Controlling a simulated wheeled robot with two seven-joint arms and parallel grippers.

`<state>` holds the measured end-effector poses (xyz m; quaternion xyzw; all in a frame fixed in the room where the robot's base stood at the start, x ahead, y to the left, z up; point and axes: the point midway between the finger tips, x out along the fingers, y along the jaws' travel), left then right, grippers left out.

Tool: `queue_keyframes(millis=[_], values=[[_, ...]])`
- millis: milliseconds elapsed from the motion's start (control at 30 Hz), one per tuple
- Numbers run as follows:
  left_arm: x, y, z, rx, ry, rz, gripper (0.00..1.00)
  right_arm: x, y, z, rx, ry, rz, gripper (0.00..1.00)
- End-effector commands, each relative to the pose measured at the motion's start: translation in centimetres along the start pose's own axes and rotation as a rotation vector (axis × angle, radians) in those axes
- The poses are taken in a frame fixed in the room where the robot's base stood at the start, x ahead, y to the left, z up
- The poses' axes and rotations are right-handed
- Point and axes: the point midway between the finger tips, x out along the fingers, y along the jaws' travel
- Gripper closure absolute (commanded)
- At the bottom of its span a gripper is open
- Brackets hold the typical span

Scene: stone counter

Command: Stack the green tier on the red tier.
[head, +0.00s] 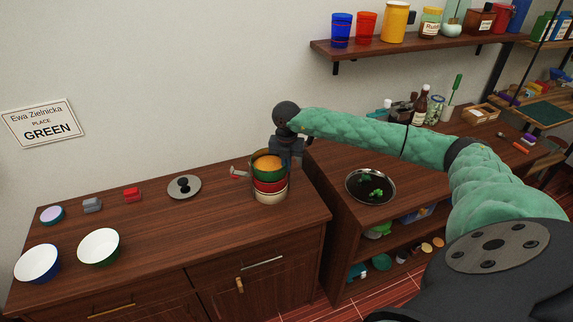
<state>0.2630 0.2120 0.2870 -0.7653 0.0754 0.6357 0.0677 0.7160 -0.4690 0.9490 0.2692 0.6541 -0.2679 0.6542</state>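The green tier (267,173), with orange food inside, sits at the top of a stack at the counter's right part. The red tier (271,186) is directly under it, and a cream tier (271,197) is at the bottom. The green tier looks close to level; whether it rests fully on the red tier I cannot tell. My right gripper (289,157) points down at the green tier's right back rim. Its fingertips are partly hidden there, so I cannot tell whether they grip the rim. My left gripper is out of view.
A grey lid (184,187) with a black knob, a red block (132,194), a grey block (92,204) and several bowls, such as the green bowl (99,247), lie to the left. A plate of greens (371,186) is on the right counter.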

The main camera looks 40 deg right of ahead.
Motion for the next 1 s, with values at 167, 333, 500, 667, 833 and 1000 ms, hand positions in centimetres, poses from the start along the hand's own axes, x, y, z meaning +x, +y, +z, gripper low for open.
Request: queue_keyframes(millis=[167, 333, 500, 667, 833, 1000], values=[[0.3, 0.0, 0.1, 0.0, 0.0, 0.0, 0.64, 0.3, 0.0, 0.0, 0.0, 0.0, 0.001, 1.0], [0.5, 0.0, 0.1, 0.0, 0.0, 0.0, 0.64, 0.6, 0.0, 0.0, 0.0, 0.0, 0.001, 1.0], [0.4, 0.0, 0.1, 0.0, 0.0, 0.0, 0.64, 0.6, 0.0, 0.0, 0.0, 0.0, 0.001, 0.89], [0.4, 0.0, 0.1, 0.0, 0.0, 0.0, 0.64, 0.6, 0.0, 0.0, 0.0, 0.0, 0.0, 0.89], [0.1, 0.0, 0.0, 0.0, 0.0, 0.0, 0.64, -0.1, 0.0, 0.0, 0.0, 0.0, 0.0, 0.89], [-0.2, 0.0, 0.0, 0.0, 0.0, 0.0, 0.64, -1.2, 0.0, 0.0, -0.001, 0.0, -0.001, 0.89]])
